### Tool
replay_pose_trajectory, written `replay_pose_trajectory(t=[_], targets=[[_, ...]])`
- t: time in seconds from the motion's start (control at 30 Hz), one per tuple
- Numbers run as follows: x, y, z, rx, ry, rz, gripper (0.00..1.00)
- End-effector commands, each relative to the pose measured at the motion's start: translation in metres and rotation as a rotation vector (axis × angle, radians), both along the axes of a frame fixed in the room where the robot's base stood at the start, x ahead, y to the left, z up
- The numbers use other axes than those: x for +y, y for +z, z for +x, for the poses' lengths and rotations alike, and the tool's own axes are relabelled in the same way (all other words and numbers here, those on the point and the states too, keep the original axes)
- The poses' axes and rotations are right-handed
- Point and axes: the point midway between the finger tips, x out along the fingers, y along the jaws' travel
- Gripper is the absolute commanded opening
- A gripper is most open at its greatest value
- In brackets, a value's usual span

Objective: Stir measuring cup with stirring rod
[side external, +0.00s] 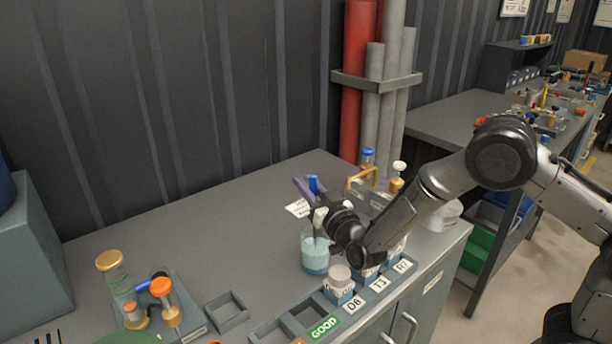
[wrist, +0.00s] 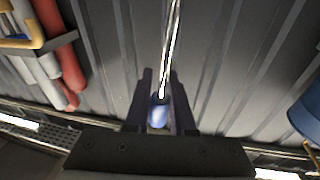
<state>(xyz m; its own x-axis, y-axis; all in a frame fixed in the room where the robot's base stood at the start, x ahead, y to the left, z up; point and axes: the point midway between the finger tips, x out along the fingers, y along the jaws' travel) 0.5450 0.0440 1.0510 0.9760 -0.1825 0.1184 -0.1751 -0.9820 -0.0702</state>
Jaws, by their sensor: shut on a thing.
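The measuring cup (side external: 315,256) is a clear beaker with pale blue liquid, upright on the grey bench in the side external view. My gripper (side external: 307,190) is above the cup, tilted, with its dark fingers pointing up and left. It is shut on the stirring rod, whose blue end (side external: 313,184) shows between the fingers. In the wrist view, the rod's blue end (wrist: 159,113) sits between the fingers (wrist: 160,100) and a thin clear shaft runs up the picture. Whether the rod's lower part reaches into the liquid is hard to tell. The cup is not seen in the wrist view.
A labelled rack (side external: 352,304) with white-capped jars runs along the front edge, right of the cup. A small empty tray (side external: 226,312) and a stand of gold- and orange-capped bottles (side external: 162,300) are at left. Red and grey pipes (side external: 360,80) stand behind. The bench's back left is clear.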

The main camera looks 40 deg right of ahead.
Motion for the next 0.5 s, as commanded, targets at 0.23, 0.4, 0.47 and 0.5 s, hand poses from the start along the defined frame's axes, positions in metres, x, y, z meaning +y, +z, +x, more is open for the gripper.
replay_pose_trajectory(t=[0.23,0.4,0.47,0.5], targets=[[0.002,-0.019,-0.003,0.002,0.001,0.000,0.00],[0.003,-0.031,-0.005,0.002,0.001,-0.001,0.00],[0.004,-0.034,-0.006,0.002,0.001,0.000,0.00],[0.004,-0.036,-0.006,0.002,0.001,0.000,0.00]])
